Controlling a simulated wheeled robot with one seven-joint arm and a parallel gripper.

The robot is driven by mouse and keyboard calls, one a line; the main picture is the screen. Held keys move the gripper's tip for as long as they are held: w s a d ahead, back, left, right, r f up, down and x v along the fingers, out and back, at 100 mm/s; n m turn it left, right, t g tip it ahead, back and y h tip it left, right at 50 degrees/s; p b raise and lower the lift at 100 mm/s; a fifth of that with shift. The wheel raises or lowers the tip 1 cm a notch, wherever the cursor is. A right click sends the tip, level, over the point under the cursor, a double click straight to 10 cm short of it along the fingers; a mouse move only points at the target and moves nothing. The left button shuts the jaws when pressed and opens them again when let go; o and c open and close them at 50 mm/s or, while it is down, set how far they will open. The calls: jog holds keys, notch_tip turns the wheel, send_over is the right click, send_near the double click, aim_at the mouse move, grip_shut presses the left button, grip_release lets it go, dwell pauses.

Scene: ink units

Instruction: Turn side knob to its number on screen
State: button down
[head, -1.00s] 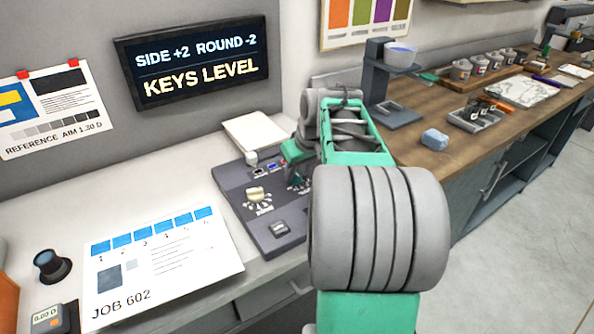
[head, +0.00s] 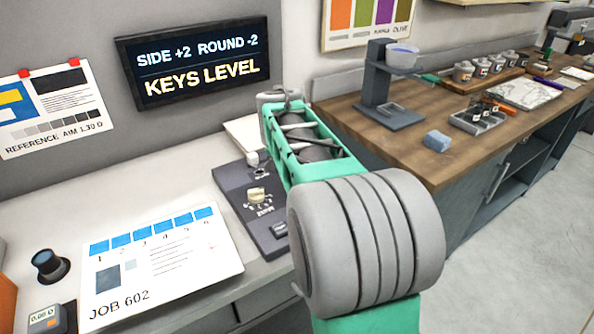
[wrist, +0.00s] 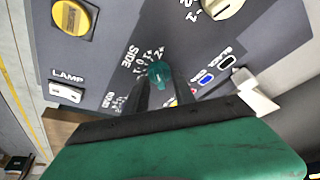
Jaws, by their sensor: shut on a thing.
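The screen (head: 200,62) on the wall reads "SIDE +2 ROUND -2" and "KEYS LEVEL". The grey control panel (head: 232,184) lies on the bench below it. In the wrist view, the small teal side knob (wrist: 158,74) stands beside the label "SIDE" and its printed numbers. My gripper (wrist: 160,84) is shut on this knob, one dark finger on each side. I cannot read which number the knob points to. In the head view my arm hides the knob and the fingers. A cream round knob (head: 257,195) with its own scale also shows in the wrist view (wrist: 222,6).
In the wrist view, a yellow button (wrist: 74,19), a LAMP switch (wrist: 66,92), coloured keys (wrist: 207,77) and a white lever (wrist: 255,91) sit near the gripper. A job sheet (head: 165,255) lies left of the panel. A wooden counter (head: 400,165) stands right.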

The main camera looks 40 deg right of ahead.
jog(key=shift+w+m+g+h+p, duration=0.1)
jog(key=shift+m+g+h+p, duration=0.3)
jog(key=shift+m, duration=1.1)
jog(key=c, duration=1.1)
grip_release()
jog(key=shift+o, duration=0.2)
jog(key=p+v, duration=0.1)
jog(key=v, duration=0.7)
